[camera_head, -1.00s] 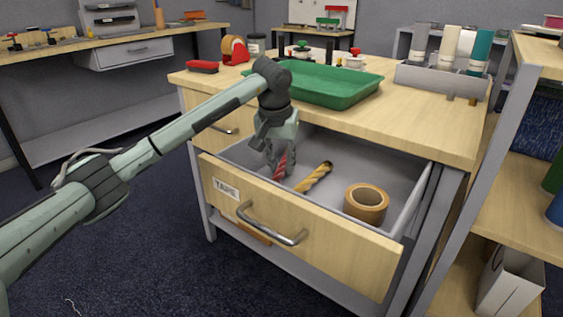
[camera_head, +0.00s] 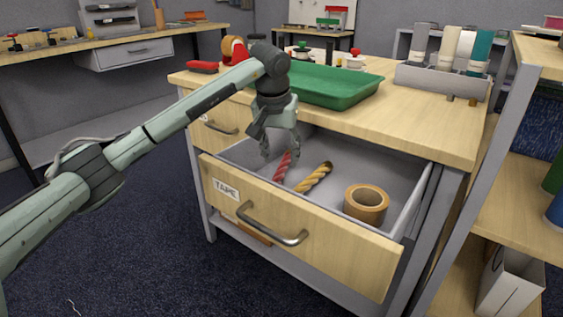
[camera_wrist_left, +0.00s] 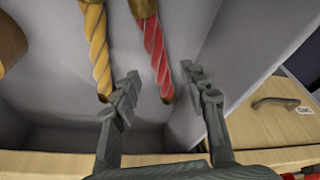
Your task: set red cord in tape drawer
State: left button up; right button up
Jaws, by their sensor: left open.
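The red cord (camera_head: 283,166) lies inside the open drawer labelled TAPE (camera_head: 225,190), toward its left side. In the left wrist view the red cord (camera_wrist_left: 157,53) has brass-coloured ends and lies beyond and between the fingertips, touching neither as far as I can see. My left gripper (camera_head: 278,150) is open above the drawer, just over the cord; its spread fingers also show in the left wrist view (camera_wrist_left: 160,90). In the head view the gripper hides the cord's upper end. My right gripper is not in view.
A yellow cord (camera_head: 314,177) and a brown tape roll (camera_head: 366,204) share the drawer, right of the red cord. A green tray (camera_head: 328,88) stands on the table above. A shelf unit (camera_head: 500,165) stands close on the right.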

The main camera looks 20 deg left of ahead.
pick_arm(q)
jog(key=v, duration=0.9)
jog(key=shift+c, duration=0.6)
dwell(0.4)
